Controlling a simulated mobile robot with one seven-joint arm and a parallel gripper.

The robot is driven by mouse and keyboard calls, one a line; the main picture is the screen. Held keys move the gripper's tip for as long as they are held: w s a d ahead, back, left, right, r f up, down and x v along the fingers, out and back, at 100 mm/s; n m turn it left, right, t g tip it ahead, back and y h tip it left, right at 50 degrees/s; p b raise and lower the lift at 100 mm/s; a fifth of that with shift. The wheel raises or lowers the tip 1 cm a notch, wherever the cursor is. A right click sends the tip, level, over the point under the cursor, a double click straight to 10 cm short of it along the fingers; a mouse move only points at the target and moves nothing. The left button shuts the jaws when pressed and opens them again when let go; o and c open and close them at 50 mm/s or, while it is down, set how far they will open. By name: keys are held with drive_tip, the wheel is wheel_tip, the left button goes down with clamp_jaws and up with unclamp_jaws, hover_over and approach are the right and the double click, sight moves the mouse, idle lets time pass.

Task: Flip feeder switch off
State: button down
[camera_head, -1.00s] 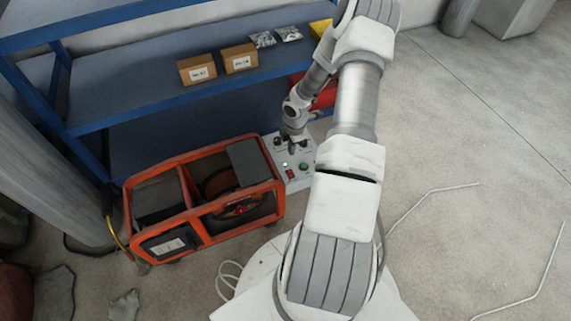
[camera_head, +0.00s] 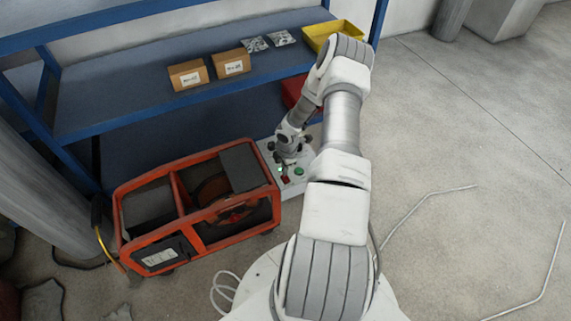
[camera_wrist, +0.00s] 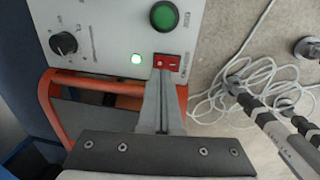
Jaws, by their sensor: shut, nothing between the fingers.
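The feeder's control panel is a pale grey box (camera_head: 300,185) on the floor beside the orange-framed machine. In the wrist view the panel (camera_wrist: 105,25) carries a red rocker switch (camera_wrist: 167,62), a lit green lamp (camera_wrist: 136,58), a green button (camera_wrist: 163,15) and a black knob (camera_wrist: 63,43). My gripper (camera_wrist: 162,72) is shut and empty. Its fingertips are at the lower left edge of the red switch and overlap it in the picture; I cannot tell whether they touch. In the head view the red switch (camera_head: 285,179) shows just below my gripper.
The orange-framed machine (camera_head: 190,224) stands left of the panel. Blue shelving (camera_head: 120,108) behind holds two cardboard boxes (camera_head: 188,75), silver packets and a yellow bin (camera_head: 322,33). A red bin (camera_head: 291,90) sits lower. A pale cable (camera_wrist: 240,88) lies on the floor. Open floor is at right.

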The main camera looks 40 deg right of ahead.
sight(285, 179)
drive_tip(key=shift+w+d+f+b, duration=0.1)
drive_tip(key=shift+f+b, duration=0.05)
drive_tip(key=shift+f, duration=0.55)
drive_tip(key=shift+w+f+b, duration=0.1)
drive_tip(key=shift+f+b, duration=0.05)
drive_tip(key=shift+f, duration=0.55)
